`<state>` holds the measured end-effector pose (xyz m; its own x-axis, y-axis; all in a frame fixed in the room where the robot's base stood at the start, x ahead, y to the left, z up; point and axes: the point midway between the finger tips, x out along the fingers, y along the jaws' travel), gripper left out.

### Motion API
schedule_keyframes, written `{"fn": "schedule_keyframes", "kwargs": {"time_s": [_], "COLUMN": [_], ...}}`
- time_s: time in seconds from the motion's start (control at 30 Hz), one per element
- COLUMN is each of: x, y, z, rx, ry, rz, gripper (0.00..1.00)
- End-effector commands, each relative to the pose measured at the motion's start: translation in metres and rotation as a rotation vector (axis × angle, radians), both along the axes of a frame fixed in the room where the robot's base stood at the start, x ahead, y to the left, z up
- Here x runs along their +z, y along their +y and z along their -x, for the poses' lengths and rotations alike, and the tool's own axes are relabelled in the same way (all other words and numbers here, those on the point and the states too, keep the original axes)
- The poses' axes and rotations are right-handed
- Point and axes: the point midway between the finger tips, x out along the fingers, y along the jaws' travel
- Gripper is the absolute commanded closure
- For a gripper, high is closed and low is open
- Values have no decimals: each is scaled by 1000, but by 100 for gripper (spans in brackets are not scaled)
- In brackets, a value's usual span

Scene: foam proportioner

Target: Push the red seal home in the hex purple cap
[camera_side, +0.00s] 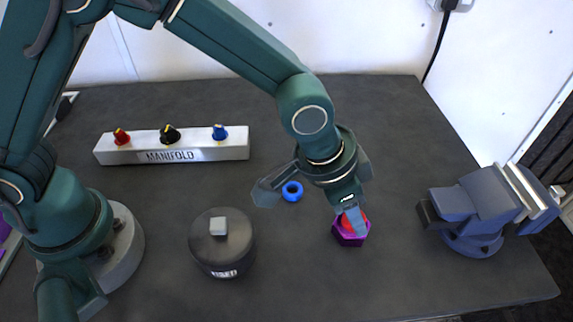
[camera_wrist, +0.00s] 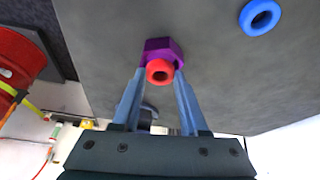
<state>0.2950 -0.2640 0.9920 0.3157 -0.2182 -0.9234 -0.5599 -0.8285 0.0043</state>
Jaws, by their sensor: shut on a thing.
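The purple hex cap (camera_side: 349,238) stands on the dark table, right of centre in the side view. It also shows in the wrist view (camera_wrist: 157,45), just beyond the fingertips. The red seal (camera_wrist: 159,71) is a thick ring with a dark hole, held between my fingertips right at the cap. In the side view the red seal (camera_side: 347,223) shows at the top of the cap, partly covered by a finger. My gripper (camera_wrist: 160,76) is shut on the red seal. How deep the seal sits in the cap cannot be told.
A blue ring (camera_side: 292,191) lies behind and left of the cap. A dark round pot (camera_side: 222,252) stands further left, with a white manifold (camera_side: 172,151) behind it. A blue-grey vise (camera_side: 474,212) stands at the right. The table around the cap is clear.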

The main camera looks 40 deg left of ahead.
Motion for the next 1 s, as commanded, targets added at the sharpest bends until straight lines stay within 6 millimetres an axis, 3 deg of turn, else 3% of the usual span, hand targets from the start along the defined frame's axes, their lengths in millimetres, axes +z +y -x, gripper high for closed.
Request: {"fn": "schedule_keyframes", "kwargs": {"time_s": [0.67, 0.7, 0.77, 0.8, 1.0], "x": [0, 0, 0, 0, 0], "y": [0, 0, 0, 0, 0], "z": [1, 1, 1, 1, 1], "rx": [0, 0, 0, 0, 0], "ry": [1, 1, 1, 1, 1], "rz": [-1, -1, -1, -1, -1], "gripper": [100, 50, 27, 22, 22]}}
